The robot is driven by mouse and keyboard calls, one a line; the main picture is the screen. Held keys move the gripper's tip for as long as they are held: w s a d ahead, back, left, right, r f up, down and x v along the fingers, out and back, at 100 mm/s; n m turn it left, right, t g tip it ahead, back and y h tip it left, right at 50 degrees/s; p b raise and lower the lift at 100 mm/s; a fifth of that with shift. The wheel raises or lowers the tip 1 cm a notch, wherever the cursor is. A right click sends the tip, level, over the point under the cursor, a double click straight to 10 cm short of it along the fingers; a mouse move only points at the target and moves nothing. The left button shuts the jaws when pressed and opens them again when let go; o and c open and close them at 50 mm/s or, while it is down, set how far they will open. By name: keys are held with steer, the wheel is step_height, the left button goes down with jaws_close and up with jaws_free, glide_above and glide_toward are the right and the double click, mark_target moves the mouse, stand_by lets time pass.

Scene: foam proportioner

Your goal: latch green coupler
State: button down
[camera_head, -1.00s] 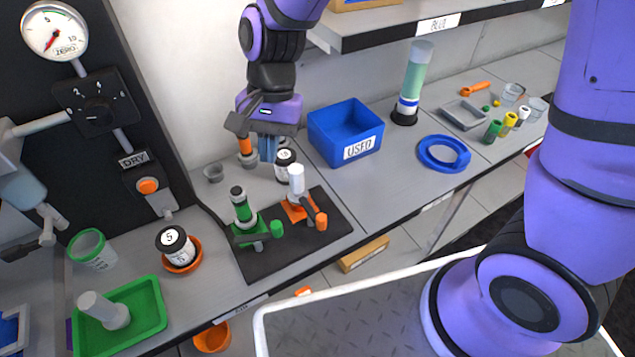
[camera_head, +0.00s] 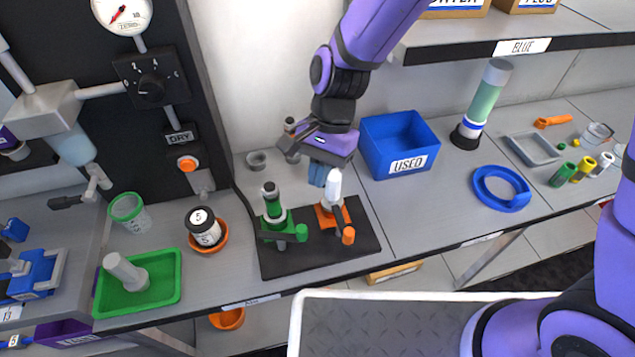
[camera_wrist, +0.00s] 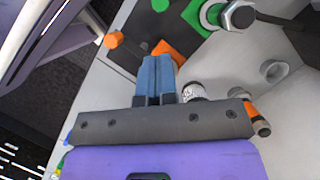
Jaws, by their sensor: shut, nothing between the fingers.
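The green coupler (camera_head: 274,208) stands upright on the black mat (camera_head: 270,267). It has a dark cap, a green base and a lever with a green knob (camera_head: 301,232) at its front right. In the wrist view its green body (camera_wrist: 206,14) shows at the top, with the green knob (camera_wrist: 160,5) to its left. My gripper (camera_head: 317,178) has blue fingers, shut and empty, above and just behind the white-topped orange coupler (camera_head: 333,188). In the wrist view, my shut fingers (camera_wrist: 157,75) partly cover the orange base (camera_wrist: 168,50). My gripper is apart from the green coupler.
The orange lever knob (camera_head: 348,236) stands beside the green one. A grey cup (camera_head: 257,161) is behind the mat, and the blue USED bin (camera_head: 400,143) stands to the right. A jar in an orange dish (camera_head: 207,230) and a green tray (camera_head: 165,285) lie to the left.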

steer(key=x, duration=0.8)
steer(key=shift+f, duration=0.25)
steer(key=shift+s+a, duration=0.1)
